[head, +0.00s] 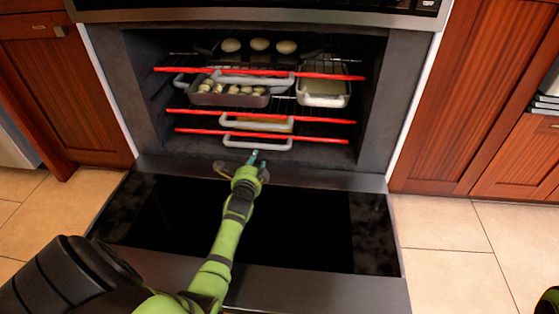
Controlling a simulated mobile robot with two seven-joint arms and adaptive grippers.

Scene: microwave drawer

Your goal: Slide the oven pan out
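The oven (367,110) is open, with several pans on racks that have red front bars. The lowest pan handle (257,146), pale grey, sticks out under the lowest red bar. Most of that pan is hidden by the racks above. Another pan (258,123) sits just above it. On the upper rack are a grey pan of rolls (231,99) and a light rectangular pan (323,101). My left gripper (254,158) is just in front of and below the lowest handle; contact and finger opening are unclear. My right gripper is out of view.
The dark oven door (300,225) is folded down under my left arm. Wooden cabinets (455,110) stand on both sides. Round buns (259,44) sit at the back of the oven.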

